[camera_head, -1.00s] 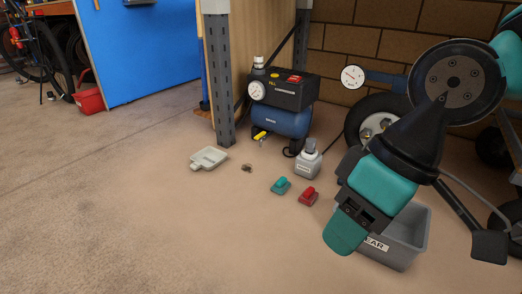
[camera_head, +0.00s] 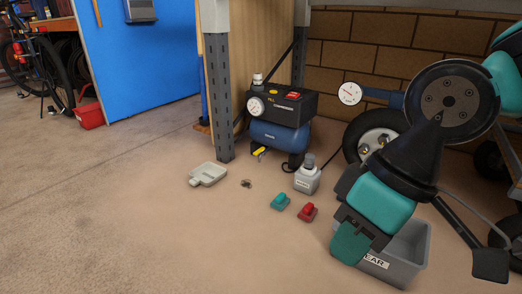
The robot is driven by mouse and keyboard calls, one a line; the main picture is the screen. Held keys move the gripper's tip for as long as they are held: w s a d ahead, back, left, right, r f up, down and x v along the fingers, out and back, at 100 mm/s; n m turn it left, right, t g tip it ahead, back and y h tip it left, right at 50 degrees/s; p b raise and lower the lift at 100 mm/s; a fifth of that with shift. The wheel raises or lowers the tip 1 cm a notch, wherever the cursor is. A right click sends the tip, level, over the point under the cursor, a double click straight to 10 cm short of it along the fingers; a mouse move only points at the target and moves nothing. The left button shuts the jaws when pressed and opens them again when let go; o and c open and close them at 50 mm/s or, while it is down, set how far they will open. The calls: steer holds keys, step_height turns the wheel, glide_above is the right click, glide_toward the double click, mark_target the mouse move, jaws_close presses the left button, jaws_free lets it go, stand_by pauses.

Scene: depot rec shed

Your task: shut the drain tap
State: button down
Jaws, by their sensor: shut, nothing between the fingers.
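The drain tap (camera_head: 259,151) is a small yellow lever low on the front of the compressor, under its left end. The compressor (camera_head: 280,134) has a blue tank and a black top with a round gauge, and stands on the floor beside a grey post. Whether the lever lies in an open or shut position is too small to tell. My gripper (camera_head: 351,246), teal and black, is shut and empty. It points down in front of the grey bin at the right, well apart from the tap.
The grey bin (camera_head: 405,270) is behind my gripper. Floor at left is clear.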

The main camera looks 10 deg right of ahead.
step_height(320, 180, up, 18)
steer(key=p, duration=1.7)
steer(key=shift+r, duration=0.25)
steer(key=shift+a, duration=0.15)
